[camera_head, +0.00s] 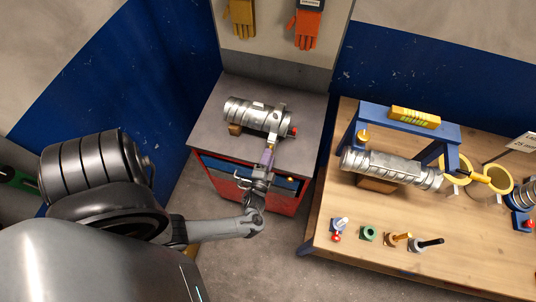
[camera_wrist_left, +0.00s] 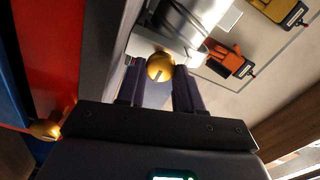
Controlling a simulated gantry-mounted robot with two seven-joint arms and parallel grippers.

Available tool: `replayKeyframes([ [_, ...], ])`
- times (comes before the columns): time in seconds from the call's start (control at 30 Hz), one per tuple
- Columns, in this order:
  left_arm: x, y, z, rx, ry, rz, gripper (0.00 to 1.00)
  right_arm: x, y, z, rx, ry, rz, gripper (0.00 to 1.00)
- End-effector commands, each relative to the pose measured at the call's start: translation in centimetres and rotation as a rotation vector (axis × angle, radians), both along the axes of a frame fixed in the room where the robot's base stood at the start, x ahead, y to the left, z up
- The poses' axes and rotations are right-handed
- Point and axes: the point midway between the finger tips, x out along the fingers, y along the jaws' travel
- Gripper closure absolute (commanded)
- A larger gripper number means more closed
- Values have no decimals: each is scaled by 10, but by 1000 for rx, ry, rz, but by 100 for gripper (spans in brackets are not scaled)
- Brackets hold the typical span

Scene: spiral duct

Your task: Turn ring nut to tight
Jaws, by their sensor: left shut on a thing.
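A grey spiral duct (camera_head: 257,115) lies on the dark top of a small red cabinet, with a clamp band near its right end. My left gripper (camera_head: 268,160) reaches in at the near side of that end. In the left wrist view, the two dark fingers (camera_wrist_left: 158,88) are shut on a rounded brass piece (camera_wrist_left: 160,67), which looks like the ring nut. It sits beside a pale bracket below the silver duct (camera_wrist_left: 192,22). The fingers hide its sides, and in the head view the gripper hides it. My right gripper is not in view.
A red knob (camera_head: 294,131) is near the duct's right end. The cabinet (camera_head: 285,200) has a brass drawer knob. At the right, a wooden bench (camera_head: 345,235) holds another duct (camera_head: 390,167), a blue stand, yellow rings and several small fittings. Gloves hang behind.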

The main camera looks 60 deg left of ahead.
Motion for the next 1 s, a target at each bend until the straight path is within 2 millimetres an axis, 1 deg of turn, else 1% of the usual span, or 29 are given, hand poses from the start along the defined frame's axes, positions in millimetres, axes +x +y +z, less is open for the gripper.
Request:
replayKeyframes([
  [0.03,1,0,2,31,34,-1,96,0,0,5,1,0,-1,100],
  [0.3,1,0,1,204,223,-1,96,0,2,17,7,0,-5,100],
  [1.0,0,0,-2,653,713,-1,96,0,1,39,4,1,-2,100],
])
